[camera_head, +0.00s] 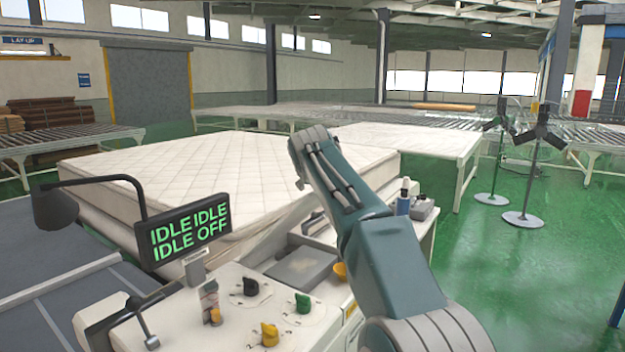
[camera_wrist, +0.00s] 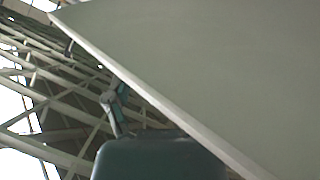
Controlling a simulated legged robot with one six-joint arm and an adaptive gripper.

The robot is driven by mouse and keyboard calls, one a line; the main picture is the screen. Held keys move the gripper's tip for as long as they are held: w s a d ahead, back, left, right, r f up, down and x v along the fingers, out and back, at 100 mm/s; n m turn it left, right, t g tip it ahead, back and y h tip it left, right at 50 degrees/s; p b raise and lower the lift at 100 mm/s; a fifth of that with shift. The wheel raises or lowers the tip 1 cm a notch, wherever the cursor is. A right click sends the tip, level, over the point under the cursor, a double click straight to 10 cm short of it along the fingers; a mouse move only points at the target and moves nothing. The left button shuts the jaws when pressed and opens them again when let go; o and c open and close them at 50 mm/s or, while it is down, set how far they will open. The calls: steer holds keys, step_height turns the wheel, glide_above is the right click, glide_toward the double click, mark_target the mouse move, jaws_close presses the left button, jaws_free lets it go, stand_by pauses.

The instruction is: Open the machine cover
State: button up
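A white machine console (camera_head: 225,318) stands in front of me. A pale slanted panel (camera_head: 275,232), which looks like its cover, rises at the console's back edge beside the mattress. A grey recessed area (camera_head: 303,267) shows to its right. In the wrist view a large flat pale panel (camera_wrist: 215,75) fills the upper right, with its edge running diagonally. I cannot tell for certain that it is the same panel. My gripper is hidden behind my arm in the head view. In the wrist view a grey and teal finger part (camera_wrist: 114,108) shows close to the panel's edge; its opening is not clear.
A display (camera_head: 185,230) reads IDLE IDLE, IDLE OFF. Black, green and yellow knobs (camera_head: 269,333) sit on the console. A lamp (camera_head: 57,208) is at left. A quilted mattress (camera_head: 220,175) lies behind. Bottles (camera_head: 404,197) stand at the right. Green floor (camera_head: 510,280) is open at right.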

stand_by(0.3)
steer(key=v, duration=1.1)
steer(key=shift+s+a+r, duration=0.1)
steer(key=shift+s, duration=0.3)
